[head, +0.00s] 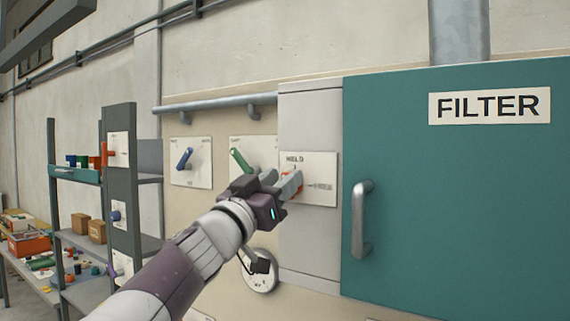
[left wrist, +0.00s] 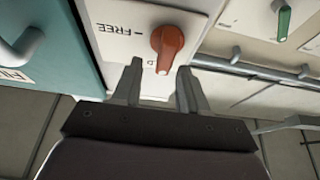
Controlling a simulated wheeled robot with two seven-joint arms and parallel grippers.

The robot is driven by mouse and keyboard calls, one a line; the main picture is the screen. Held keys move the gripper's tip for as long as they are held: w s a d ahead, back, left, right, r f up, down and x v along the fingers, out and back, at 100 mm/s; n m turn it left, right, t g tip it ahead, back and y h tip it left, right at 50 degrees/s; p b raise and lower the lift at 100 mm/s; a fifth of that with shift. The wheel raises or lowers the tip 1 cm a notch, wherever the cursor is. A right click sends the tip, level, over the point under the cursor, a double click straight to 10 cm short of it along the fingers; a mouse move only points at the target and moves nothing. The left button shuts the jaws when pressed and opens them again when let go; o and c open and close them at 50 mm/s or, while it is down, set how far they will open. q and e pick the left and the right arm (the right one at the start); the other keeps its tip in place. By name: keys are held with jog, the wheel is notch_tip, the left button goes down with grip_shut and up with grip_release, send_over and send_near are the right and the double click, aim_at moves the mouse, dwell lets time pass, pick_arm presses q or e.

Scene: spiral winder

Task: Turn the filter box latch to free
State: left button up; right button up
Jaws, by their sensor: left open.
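The filter box (head: 450,200) is a teal cabinet at the right with a FILTER sign. Beside its left edge is a white latch plate (head: 322,168), marked HELD at the top and FREE at the right. In the left wrist view, where the writing is upside down, the orange-red latch (left wrist: 167,43) has its narrow end toward the HELD mark. In the head view my gripper mostly covers the latch. My left gripper (head: 292,184) is open in front of the plate. In the left wrist view its fingertips (left wrist: 160,67) stand either side of the latch's narrow end; contact is unclear.
The box's grey door handle (head: 360,220) sticks out right of the plate. A blue lever (head: 184,158) and a green lever (head: 240,159) sit on plates to the left. A round dial (head: 259,272) is below my wrist. Shelving (head: 120,190) stands at the left.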

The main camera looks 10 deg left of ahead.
pick_arm(q)
jog(key=shift+w+d+r, duration=0.15)
jog(key=shift+w+r, duration=0.2)
jog(key=shift+w, duration=0.4)
grip_shut()
